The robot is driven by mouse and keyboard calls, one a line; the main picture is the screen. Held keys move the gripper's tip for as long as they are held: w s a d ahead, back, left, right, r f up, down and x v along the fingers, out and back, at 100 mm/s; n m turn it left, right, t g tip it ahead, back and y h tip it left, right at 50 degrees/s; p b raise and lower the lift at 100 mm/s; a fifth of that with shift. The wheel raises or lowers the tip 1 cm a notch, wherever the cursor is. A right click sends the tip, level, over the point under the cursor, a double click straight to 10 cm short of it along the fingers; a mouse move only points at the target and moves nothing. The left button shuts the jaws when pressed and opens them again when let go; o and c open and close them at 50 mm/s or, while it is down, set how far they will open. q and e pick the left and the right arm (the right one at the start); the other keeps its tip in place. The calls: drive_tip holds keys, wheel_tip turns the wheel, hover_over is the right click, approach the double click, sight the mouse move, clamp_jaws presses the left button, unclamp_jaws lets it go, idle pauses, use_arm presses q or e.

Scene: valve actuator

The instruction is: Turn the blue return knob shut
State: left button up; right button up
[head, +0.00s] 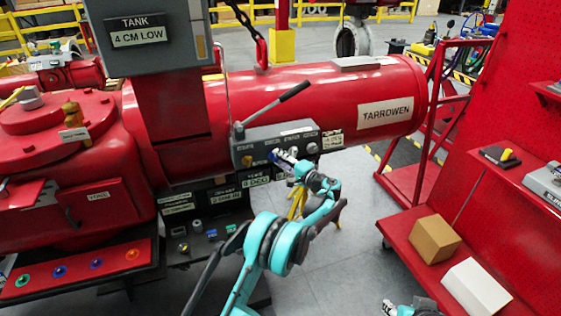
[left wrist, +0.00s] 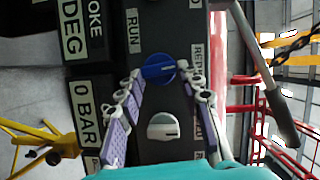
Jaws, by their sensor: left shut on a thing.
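The blue return knob (left wrist: 158,67) sits on the dark face of the valve block, between a RUN label (left wrist: 133,31) and a partly hidden label starting with RE (left wrist: 196,60). Its grip bar lies nearly across the left wrist picture, slightly tilted. My left gripper (left wrist: 160,74) has a finger on each side of the knob and is shut on it. In the head view my left gripper (head: 277,155) is at the front of the grey valve block (head: 255,143) and mostly hides the knob. My right gripper (head: 392,308) only shows at the bottom edge; its jaws are unclear.
A silver knob (left wrist: 163,127) is close by on the same face. A lever with a black handle (head: 290,93) rises above the block. The red TARROWEN cylinder (head: 350,85) is behind. A red shelf rack with a cardboard box (head: 434,240) and a white box (head: 477,287) stands right.

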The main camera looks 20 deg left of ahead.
use_arm(q)
drive_tip(key=shift+f+m+y, duration=0.1)
drive_tip(key=shift+m+y, duration=0.2)
drive_tip(key=shift+m, duration=0.3)
drive_tip(key=o, duration=1.2)
drive_tip(key=shift+c, duration=0.2)
drive_tip(key=v, duration=1.2)
